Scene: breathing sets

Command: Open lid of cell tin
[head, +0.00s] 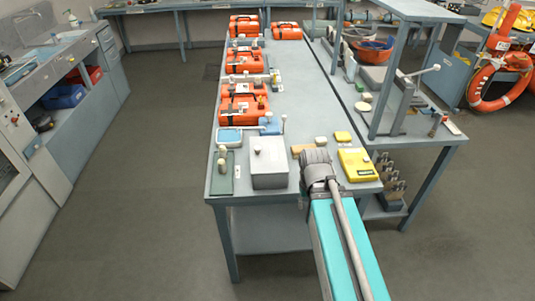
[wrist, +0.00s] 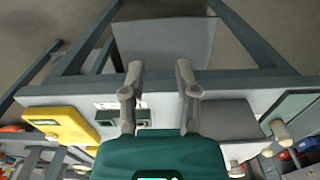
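A pale grey box (head: 268,165), which looks like the cell tin, stands near the front edge of the bench. Its flat top looks closed, with a small knob-like bit near the back left. In the wrist view, a grey box top (wrist: 225,118) that appears to be the same tin lies right of my gripper. My gripper (wrist: 160,67) is open and empty, its two fingers apart over the bench edge. The fingers touch nothing that I can make out. In the head view my arm's end is right of the tin, and the fingers cannot be made out.
A yellow meter (head: 356,164) lies right of my arm; it also shows in the wrist view (wrist: 62,124). A green tray (head: 222,180) with upright pieces is left of the tin. Orange cases (head: 243,108) line the bench behind. A raised frame (head: 408,60) stands at right.

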